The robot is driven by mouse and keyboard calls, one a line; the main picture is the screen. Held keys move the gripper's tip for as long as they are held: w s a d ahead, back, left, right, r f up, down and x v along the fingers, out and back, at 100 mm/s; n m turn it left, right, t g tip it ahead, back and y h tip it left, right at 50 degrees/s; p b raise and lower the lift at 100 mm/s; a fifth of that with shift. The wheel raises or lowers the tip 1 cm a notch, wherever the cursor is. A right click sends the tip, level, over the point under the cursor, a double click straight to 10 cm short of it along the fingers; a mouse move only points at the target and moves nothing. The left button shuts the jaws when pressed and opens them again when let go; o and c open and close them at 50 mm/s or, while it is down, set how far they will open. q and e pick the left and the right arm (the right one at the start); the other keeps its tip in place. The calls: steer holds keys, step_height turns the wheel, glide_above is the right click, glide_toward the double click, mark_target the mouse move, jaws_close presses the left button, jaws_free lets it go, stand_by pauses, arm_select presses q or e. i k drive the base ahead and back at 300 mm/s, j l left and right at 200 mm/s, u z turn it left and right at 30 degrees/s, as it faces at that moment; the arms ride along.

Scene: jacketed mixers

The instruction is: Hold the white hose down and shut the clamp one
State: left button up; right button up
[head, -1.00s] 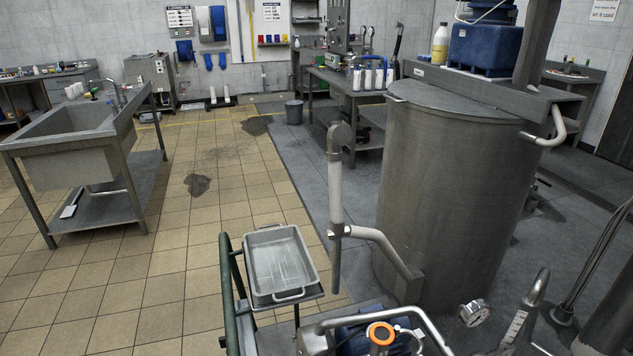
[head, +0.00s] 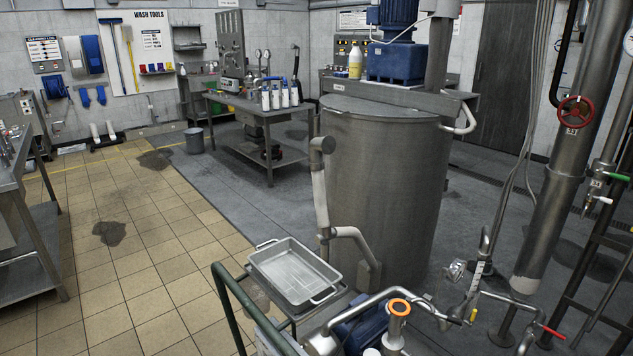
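No gripper of mine shows in the head view. A whitish upright pipe or hose (head: 320,198) stands left of the jacketed mixer (head: 385,190), with a grey elbow at its top. A pale bent branch (head: 356,240) runs from it to the mixer's foot. I cannot tell whether either is the white hose of the task. An orange ring (head: 399,307) sits on top of a short upright steel port on the pump trolley at the bottom. No clamp can be made out clearly.
The trolley with green handle (head: 233,308) carries a metal tray (head: 292,272) and a blue pump motor (head: 360,328). Steel piping with a red handwheel (head: 576,112) stands at right. A bench (head: 240,108) with white bottles is behind. The tiled floor (head: 150,270) at left is clear.

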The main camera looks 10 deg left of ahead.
mark_target(326, 144)
steer(key=i+j+z, duration=0.2)
steer(key=j, duration=0.5)
steer(key=i+j+z, duration=0.2)
steer(key=j, duration=0.55)
steer(key=j+z, duration=0.2)
steer(key=j, duration=0.5)
steer(key=j+z, duration=0.1)
steer(key=j, duration=0.4)
steer(key=k+j, duration=0.15)
steer(key=j, duration=0.35)
steer(key=k, duration=0.1)
steer(key=z, duration=0.05)
